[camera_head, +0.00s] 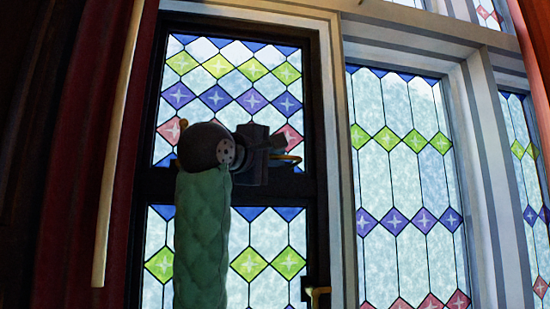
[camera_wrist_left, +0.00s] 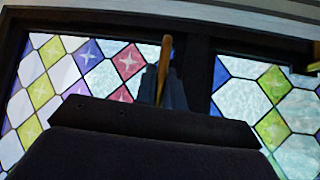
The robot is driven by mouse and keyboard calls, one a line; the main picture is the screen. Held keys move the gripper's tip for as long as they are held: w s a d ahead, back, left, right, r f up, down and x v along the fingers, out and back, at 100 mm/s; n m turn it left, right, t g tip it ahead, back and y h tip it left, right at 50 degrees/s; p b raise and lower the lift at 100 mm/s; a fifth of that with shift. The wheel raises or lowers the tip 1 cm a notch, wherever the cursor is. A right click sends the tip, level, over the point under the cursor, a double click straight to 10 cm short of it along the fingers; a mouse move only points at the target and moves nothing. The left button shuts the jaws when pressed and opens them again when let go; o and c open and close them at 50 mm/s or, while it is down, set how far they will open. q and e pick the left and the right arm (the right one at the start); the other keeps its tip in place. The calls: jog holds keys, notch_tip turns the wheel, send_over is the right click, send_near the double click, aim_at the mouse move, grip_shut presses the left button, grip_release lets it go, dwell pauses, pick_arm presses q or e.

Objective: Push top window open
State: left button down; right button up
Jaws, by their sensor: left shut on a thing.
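The top window (camera_head: 216,50) is the upper dark-framed pane with lime, violet and pink diamonds, left of centre in the head view. It looks about in line with its frame. My left gripper (camera_head: 282,150) is in front of its lower part, at the dark crossbar. In the left wrist view, the gripper fingers (camera_wrist_left: 163,88) are shut on a thin brass-coloured handle (camera_wrist_left: 166,55) that stands up between them. A brass bit (camera_head: 292,158) also shows beside the gripper in the head view. My wrist and green-sleeved forearm hide part of the window. My right gripper is not in view.
A lower dark-framed window (camera_head: 267,285) with a brass handle (camera_head: 318,291) is below the crossbar. Taller stained-glass panes (camera_head: 403,190) stand to the right behind a pale post. A red curtain (camera_head: 85,150) and a pale rod (camera_head: 118,140) hang at left.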

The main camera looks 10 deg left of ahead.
pick_arm(q)
jog(key=shift+m+t, duration=0.4)
jog(key=shift+m, duration=0.1)
jog(key=w, duration=0.1)
jog(key=w+a+b, duration=0.1)
jog(key=w, duration=0.1)
jog(key=w+f+b, duration=0.1)
jog(key=shift+w+a, duration=0.2)
jog(key=shift+w, duration=0.1)
jog(key=shift+f, duration=0.1)
jog(key=c, duration=1.5)
grip_release()
